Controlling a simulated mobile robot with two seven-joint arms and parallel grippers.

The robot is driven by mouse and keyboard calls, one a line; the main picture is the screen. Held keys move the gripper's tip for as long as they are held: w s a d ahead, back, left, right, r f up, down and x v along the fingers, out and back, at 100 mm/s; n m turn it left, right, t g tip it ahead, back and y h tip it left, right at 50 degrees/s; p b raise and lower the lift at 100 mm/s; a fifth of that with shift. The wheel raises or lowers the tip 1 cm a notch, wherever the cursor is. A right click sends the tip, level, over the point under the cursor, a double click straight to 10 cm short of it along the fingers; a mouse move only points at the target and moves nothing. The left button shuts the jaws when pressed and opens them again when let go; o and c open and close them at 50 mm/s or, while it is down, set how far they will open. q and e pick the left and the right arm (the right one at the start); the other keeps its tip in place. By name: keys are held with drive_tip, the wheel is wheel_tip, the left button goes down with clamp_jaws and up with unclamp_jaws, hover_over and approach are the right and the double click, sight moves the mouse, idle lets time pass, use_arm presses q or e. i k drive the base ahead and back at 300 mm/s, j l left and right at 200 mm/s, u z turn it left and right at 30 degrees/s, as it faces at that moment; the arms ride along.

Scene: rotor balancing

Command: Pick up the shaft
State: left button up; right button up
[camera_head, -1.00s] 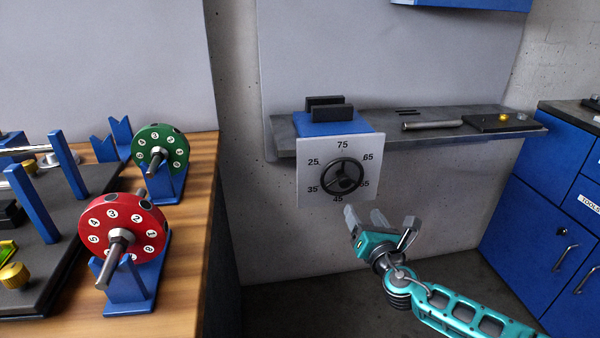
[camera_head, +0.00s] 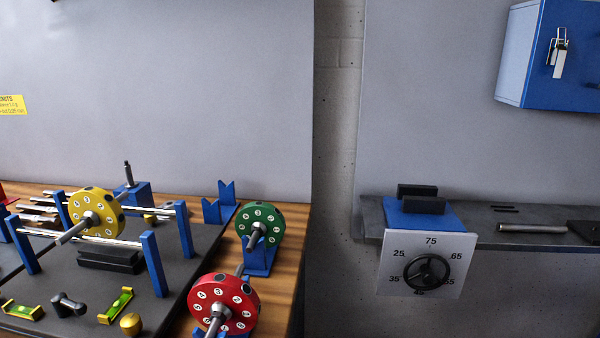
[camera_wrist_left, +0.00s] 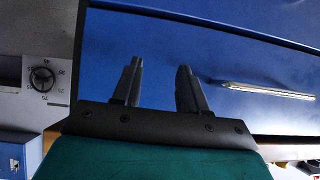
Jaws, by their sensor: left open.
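A plain silver shaft (camera_head: 532,228) lies on the grey wall shelf at the right of the head view. Other shafts run through the rotors: through the yellow rotor (camera_head: 96,210) on the rails, the green rotor (camera_head: 260,222) and the red rotor (camera_head: 223,302). My left gripper (camera_wrist_left: 160,68) shows only in the left wrist view. Its two dark fingers are apart, with nothing between them, in front of a blue surface. My right gripper is in no current view.
The shelf (camera_head: 480,230) carries a blue block (camera_head: 420,215) with black jaws, above a dial plate (camera_head: 390,268) with a handwheel. A blue wall cabinet (camera_head: 540,60) hangs above. The wooden bench (camera_head: 298,225) at left is crowded. A silver bar (camera_wrist_left: 268,90) crosses the blue surface.

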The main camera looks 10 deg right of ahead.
sight(504, 226)
drive_tip(key=k+l+z, duration=0.15)
drive_tip(key=z, duration=0.8)
drive_tip(key=i+z, duration=0.15)
drive_tip(key=z, duration=0.35)
drive_tip(key=i+l, duration=1.15)
drive_tip(key=l, duration=0.2)
drive_tip(key=i+l+u, duration=0.5)
drive_tip(key=l, duration=0.15)
drive_tip(key=k, duration=0.05)
